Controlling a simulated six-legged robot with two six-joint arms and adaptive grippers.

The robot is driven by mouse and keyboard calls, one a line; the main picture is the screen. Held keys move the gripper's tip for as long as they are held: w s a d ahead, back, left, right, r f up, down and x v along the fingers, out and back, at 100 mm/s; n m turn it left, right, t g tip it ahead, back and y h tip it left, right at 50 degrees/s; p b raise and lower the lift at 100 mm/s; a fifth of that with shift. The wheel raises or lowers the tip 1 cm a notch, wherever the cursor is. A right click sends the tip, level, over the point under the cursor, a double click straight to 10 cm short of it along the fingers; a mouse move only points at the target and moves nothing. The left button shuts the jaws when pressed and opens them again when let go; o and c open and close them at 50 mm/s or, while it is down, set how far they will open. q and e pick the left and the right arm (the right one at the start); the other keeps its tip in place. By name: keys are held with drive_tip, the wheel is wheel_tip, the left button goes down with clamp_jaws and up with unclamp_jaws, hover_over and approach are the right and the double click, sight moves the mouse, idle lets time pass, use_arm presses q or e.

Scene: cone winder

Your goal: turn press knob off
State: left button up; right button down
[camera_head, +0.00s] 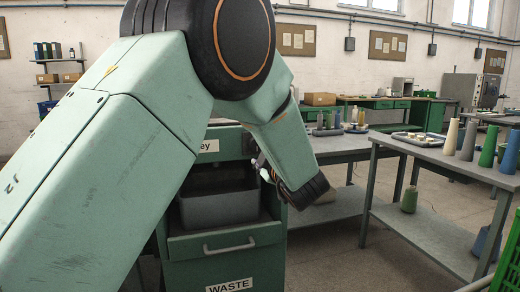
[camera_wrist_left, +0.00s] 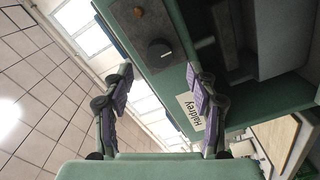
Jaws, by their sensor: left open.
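The press knob (camera_wrist_left: 159,50) is a round black dial with a short white mark, on a dark panel (camera_wrist_left: 150,28) of the green machine in the left wrist view. In the head view I cannot make out the knob; my left arm covers part of the machine (camera_head: 225,255). My left gripper (camera_wrist_left: 158,78) is open, its purple-padded fingers apart and nothing between them. The knob appears beyond the fingertips, roughly between them; contact is not visible. In the head view the left gripper (camera_head: 265,170) is small and partly hidden beside the machine. My right gripper is not in view.
A small reddish-brown round part (camera_wrist_left: 138,12) sits on the panel near the knob. A name label (camera_wrist_left: 190,111) is on the machine. Below is an open grey bin (camera_head: 220,207) above a handle (camera_head: 229,246) and a WASTE label. A table with cones (camera_head: 468,140) stands right.

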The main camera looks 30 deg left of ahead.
use_arm(q)
drive_tip(key=shift+v, duration=1.55)
drive_tip(key=shift+s+f, duration=0.1)
drive_tip(key=shift+f, duration=0.05)
